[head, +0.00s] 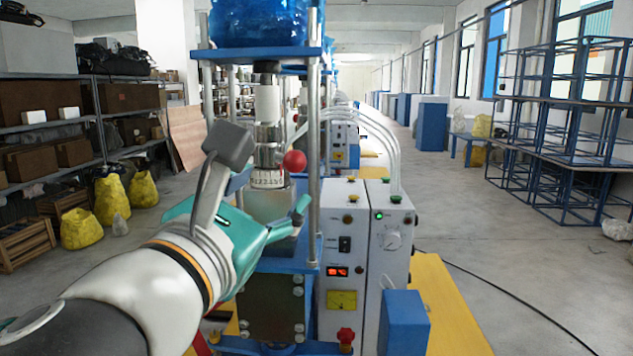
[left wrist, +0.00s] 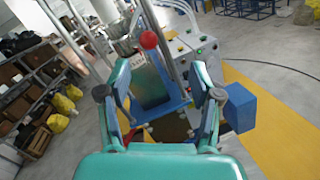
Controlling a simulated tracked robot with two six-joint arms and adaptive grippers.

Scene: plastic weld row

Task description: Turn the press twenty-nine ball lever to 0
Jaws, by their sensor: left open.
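The press (head: 265,215) stands ahead, with a metal column and a numbered ring (head: 268,179) at its middle. The red ball (head: 294,161) of the lever sits at the right of the column, just above the ring. The ring's numbers are too small to read surely. The ball also shows in the left wrist view (left wrist: 149,40), beyond the fingers. My left gripper (head: 262,215), teal, is in front of and below the ball. In the left wrist view its fingers (left wrist: 160,82) are spread with nothing between them. My right gripper is not in view.
Upright steel rods (head: 314,130) flank the column, and a blue plate (head: 260,53) lies above. A white control box (head: 343,255) and a blue box (head: 404,322) stand at the right. Shelves (head: 90,120) line the left.

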